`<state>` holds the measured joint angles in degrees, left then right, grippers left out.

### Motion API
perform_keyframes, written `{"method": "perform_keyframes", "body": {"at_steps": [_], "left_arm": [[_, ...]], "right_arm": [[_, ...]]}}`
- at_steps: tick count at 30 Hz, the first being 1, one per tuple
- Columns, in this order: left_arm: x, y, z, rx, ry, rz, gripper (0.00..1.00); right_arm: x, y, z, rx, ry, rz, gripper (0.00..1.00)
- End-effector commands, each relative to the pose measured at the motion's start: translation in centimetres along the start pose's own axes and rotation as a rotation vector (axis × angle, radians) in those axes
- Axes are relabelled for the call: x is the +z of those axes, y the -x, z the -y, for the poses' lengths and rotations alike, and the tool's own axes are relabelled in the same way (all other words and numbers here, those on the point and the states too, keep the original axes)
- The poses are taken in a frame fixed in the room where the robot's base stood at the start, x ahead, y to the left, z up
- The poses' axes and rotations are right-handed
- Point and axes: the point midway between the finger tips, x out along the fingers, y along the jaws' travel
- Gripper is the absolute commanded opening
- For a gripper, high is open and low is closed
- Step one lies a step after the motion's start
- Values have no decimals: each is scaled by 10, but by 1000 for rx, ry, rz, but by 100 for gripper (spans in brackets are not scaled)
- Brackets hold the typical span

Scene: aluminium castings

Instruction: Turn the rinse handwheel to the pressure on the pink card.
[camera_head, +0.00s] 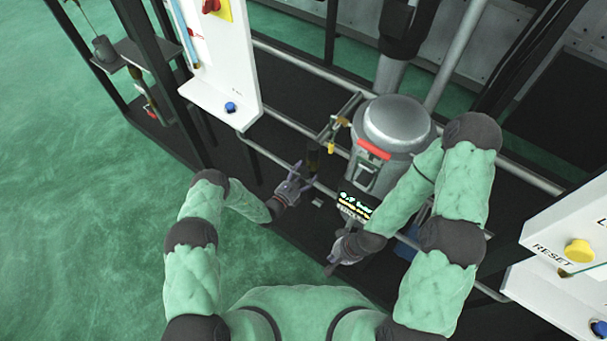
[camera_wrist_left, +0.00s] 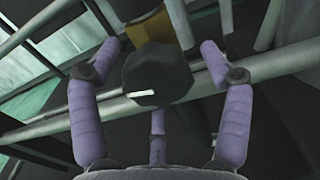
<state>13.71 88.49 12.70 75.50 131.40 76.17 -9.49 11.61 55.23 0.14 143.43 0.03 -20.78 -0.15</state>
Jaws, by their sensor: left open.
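The handwheel, a dark faceted knob with a pale pointer mark (camera_wrist_left: 158,74), fills the middle of the left wrist view, with a brass part behind it. In the head view a dark knob on a brass fitting (camera_head: 313,156) stands just beyond my left gripper (camera_head: 302,177). My left gripper is open, its purple fingers on either side of the knob with visible gaps. A small display (camera_head: 354,203) seems to read 0.7 bar, with yellow text below. My right gripper (camera_head: 332,266) is low beside the display; its finger opening is unclear. I cannot make out a pink card.
A metal cylinder (camera_head: 396,122) with a red band stands behind the display. Grey pipes (camera_head: 285,157) run along the dark frame. Green floor is free at left.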

Motion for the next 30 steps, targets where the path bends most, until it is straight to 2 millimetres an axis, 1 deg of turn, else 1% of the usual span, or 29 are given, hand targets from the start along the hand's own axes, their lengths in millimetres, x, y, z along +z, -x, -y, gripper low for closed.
{"method": "perform_keyframes", "body": {"at_steps": [2,3,5,6,8,9,16,24,30], "left_arm": [[0,0,0,0,0,0,78],[0,0,0,0,0,0,76],[0,0,0,0,0,0,59],[0,0,0,0,0,0,47],[0,0,0,0,0,0,30],[0,0,0,0,0,-1,24],[-1,1,1,-1,15,-3,24],[-3,1,1,-1,188,-5,23],[-4,1,3,-1,242,-9,23]], "right_arm": [[0,0,0,0,0,0,0],[0,0,0,0,0,0,0],[0,0,0,0,0,0,0],[0,0,0,0,0,0,0],[0,0,0,0,0,0,0],[0,0,0,0,0,0,0],[0,-1,0,0,0,0,0],[0,-8,-3,0,0,0,0],[0,-8,-3,0,0,0,0]]}}
